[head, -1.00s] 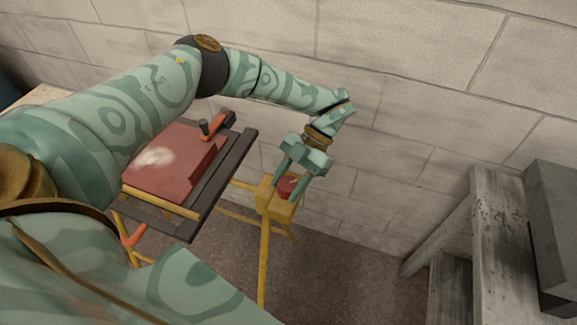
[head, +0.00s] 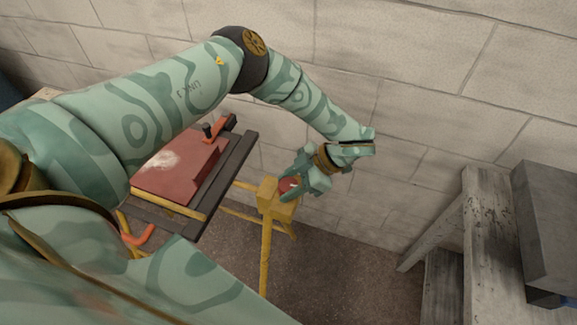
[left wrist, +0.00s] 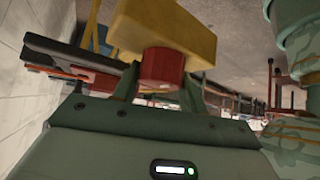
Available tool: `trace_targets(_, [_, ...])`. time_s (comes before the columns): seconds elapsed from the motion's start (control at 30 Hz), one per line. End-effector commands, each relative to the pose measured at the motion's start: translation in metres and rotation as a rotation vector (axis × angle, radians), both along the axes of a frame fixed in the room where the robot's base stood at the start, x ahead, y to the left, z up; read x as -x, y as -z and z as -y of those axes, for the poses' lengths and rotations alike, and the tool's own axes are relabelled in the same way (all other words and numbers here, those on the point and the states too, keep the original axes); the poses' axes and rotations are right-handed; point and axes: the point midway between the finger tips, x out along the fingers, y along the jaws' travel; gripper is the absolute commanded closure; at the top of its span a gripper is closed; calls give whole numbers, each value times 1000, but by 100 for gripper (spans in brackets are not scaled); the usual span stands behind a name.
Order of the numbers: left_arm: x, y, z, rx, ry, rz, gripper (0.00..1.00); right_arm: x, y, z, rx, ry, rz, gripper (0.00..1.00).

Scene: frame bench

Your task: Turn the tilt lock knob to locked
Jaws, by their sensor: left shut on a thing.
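The tilt lock knob (head: 288,187) is a small red round knob with a pale mark on its face. It sits on a yellow block (head: 268,191) of the yellow stand. My left gripper (head: 287,190) is shut on the knob, with a finger on either side of it. The left wrist view also shows the red knob (left wrist: 161,68) between the fingers, against the yellow block (left wrist: 165,30). The fingers hide part of the knob. My right gripper is not in view.
A dark frame (head: 219,190) holding a red block (head: 178,172) with an orange-handled clamp (head: 217,127) stands left of the knob. A block wall (head: 430,100) rises behind. A worn bench (head: 487,230) with a grey box (head: 548,220) is at the right.

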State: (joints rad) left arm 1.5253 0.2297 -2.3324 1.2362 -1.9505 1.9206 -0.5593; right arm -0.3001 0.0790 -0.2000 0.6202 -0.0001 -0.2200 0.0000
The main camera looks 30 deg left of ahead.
Motion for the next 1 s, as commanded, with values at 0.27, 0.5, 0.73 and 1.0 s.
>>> trace_targets(0.27, [-1,0,-1,1,25,2,81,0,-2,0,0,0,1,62])
trace_targets(0.5, [-1,0,0,1,25,2,81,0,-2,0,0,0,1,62])
trace_targets(0.73, [-1,0,0,0,24,2,36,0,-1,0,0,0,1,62])
trace_targets(1.0, [-4,-5,4,0,25,3,36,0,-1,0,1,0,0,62])
